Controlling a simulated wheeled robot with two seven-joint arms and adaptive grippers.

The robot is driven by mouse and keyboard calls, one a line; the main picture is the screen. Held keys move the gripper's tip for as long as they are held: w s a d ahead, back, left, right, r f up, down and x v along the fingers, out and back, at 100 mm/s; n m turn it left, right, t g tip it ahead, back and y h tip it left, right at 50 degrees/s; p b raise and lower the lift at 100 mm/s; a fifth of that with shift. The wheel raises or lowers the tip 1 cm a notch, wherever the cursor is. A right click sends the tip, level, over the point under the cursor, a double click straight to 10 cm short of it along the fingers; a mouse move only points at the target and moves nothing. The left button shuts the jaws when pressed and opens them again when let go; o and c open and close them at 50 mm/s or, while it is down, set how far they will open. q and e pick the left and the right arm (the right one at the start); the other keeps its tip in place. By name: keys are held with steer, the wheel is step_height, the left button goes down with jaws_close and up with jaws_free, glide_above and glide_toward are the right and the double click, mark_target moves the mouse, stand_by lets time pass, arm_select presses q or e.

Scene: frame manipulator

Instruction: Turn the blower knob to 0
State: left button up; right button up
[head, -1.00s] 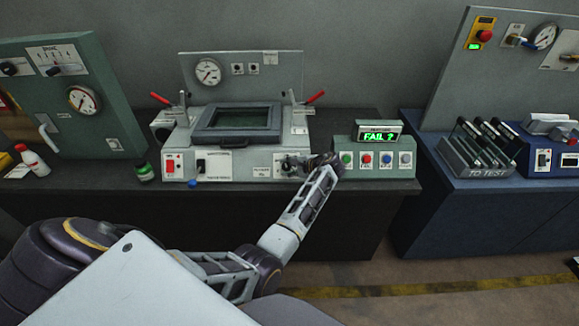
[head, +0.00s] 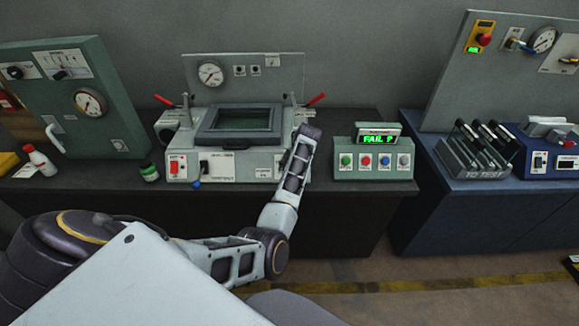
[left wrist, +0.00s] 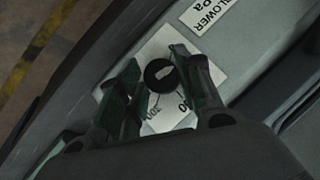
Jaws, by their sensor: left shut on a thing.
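The blower knob (left wrist: 160,75) is a small round black knob with a light pointer mark, on a white dial plate (left wrist: 163,50) with partly hidden numbers, on the front of a grey machine. The "BLOWER" label (left wrist: 210,15) is beside it in the left wrist view. My left gripper (left wrist: 165,70) has a dark finger on each side of the knob and is shut on it. In the head view my left arm covers the knob and gripper. My right gripper is in neither view.
The grey machine (head: 215,170) has a red switch (head: 174,167), a dark lidded frame (head: 205,135) and red-handled clamps (head: 315,99). A green button box (head: 372,172) showing "FAIL ?" stands to the right. A small bottle (head: 150,172) stands at the left.

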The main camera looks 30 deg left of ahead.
arm_select(q)
steer(key=n+h, duration=0.2)
steer(key=n, duration=0.1)
steer(key=shift+s+a+f+t+h, duration=0.2)
steer(key=shift+t+h, duration=0.1)
steer(key=shift+t, duration=0.1)
steer(key=shift+s+a+n+t+h, duration=0.1)
steer(key=shift+n+t+h, duration=0.8)
steer(key=shift+n, duration=0.6)
steer(key=o, duration=1)
steer(key=shift+r, duration=0.1)
steer(key=shift+r, duration=0.2)
steer(key=shift+s+a+r, duration=0.1)
steer(key=shift+r, duration=0.3)
steer(key=shift+v, duration=5.4)
